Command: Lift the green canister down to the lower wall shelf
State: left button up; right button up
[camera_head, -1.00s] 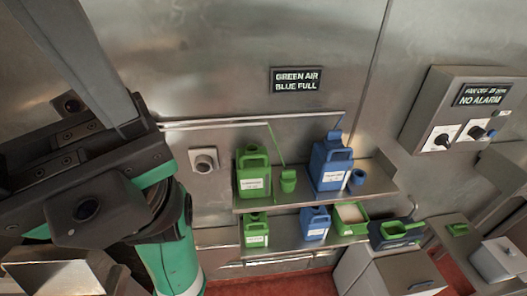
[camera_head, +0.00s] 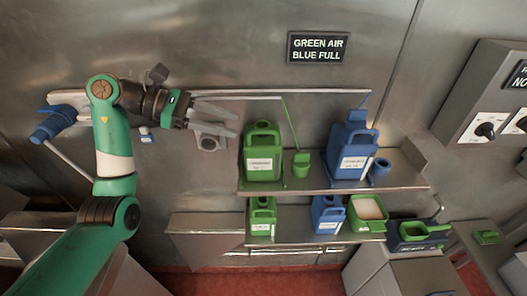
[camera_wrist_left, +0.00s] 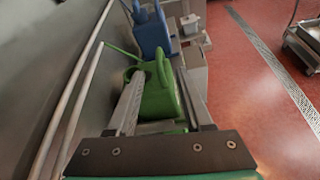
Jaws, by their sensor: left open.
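The large green canister (camera_head: 263,155), with a white label and a top handle, stands upright on the upper wall shelf (camera_head: 320,186). A smaller green canister (camera_head: 262,218) stands on the lower wall shelf (camera_head: 295,243) below it. My left gripper (camera_head: 236,123) is open and empty, just left of the large canister's top and pointing at it. In the left wrist view the large green canister (camera_wrist_left: 158,98) shows ahead, between and beyond the open fingers (camera_wrist_left: 160,84). I cannot tell whether they touch it. My right gripper is not in view.
On the upper shelf a green cup (camera_head: 301,164), a blue canister (camera_head: 350,150) and a blue cup (camera_head: 380,167) stand to the right. The lower shelf also holds a blue canister (camera_head: 327,215) and a green bin (camera_head: 366,213). A rail runs along the wall behind the canisters.

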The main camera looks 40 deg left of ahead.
aim_at(259, 131)
pick_arm(q)
jog(key=x, duration=0.3)
jog(key=shift+w+d+r+p, duration=0.1)
jog(key=shift+d+p, duration=0.05)
jog(key=shift+p, duration=0.25)
jog(key=shift+w+d+f, duration=0.2)
jog(key=shift+w+f, duration=0.05)
jog(key=shift+w+d, duration=0.1)
jog(key=shift+w, duration=0.05)
jog(key=p+x, duration=0.2)
jog(key=x, duration=0.2)
jog(key=shift+f, duration=0.1)
jog(key=shift+w+d+f, duration=0.15)
jog(key=shift+w+f, duration=0.1)
grip_shut()
dwell(0.3)
